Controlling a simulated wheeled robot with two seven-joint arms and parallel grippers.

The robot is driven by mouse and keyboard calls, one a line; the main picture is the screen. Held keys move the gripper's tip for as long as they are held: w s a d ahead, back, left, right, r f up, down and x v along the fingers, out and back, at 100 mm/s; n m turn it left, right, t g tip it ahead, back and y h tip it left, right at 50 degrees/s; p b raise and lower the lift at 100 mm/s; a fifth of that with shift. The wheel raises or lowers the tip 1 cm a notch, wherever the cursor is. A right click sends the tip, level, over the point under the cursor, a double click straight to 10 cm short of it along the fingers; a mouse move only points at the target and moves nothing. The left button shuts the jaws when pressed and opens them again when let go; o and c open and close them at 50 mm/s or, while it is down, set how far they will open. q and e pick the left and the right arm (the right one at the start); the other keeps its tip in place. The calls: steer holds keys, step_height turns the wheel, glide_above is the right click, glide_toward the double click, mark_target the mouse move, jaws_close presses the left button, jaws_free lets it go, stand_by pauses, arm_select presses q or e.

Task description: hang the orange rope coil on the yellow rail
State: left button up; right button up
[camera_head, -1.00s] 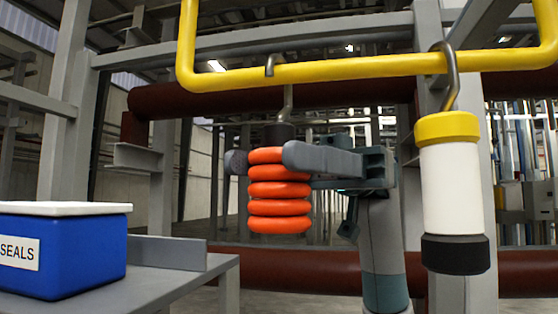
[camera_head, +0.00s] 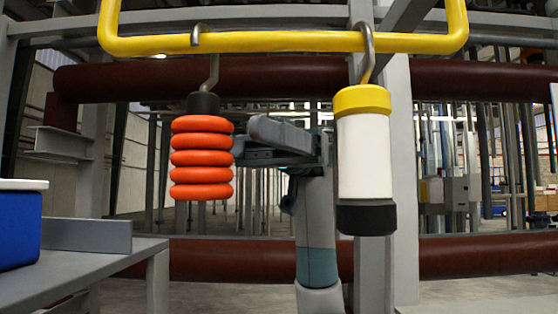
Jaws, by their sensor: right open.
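The orange rope coil (camera_head: 202,158) hangs upright from the yellow rail (camera_head: 270,42) in the head view. Its grey hook (camera_head: 205,62) passes over the rail, left of the middle, and a dark collar joins the hook to the coil. My right gripper (camera_head: 247,143) is open, just to the right of the coil and at its height. The coil's right edge overlaps the fingertips in the picture, so I cannot tell whether they touch. My left gripper is not in view.
A white cylinder with a yellow top (camera_head: 364,155) hangs by its own hook on the rail, right of my right arm. A grey table (camera_head: 75,265) with a blue box (camera_head: 18,228) is at the left. Dark red pipes run behind.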

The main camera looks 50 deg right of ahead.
steer(key=b+v, duration=0.3)
steer(key=v, duration=0.9)
steer(key=shift+d, duration=0.35)
steer(key=shift+w, duration=0.15)
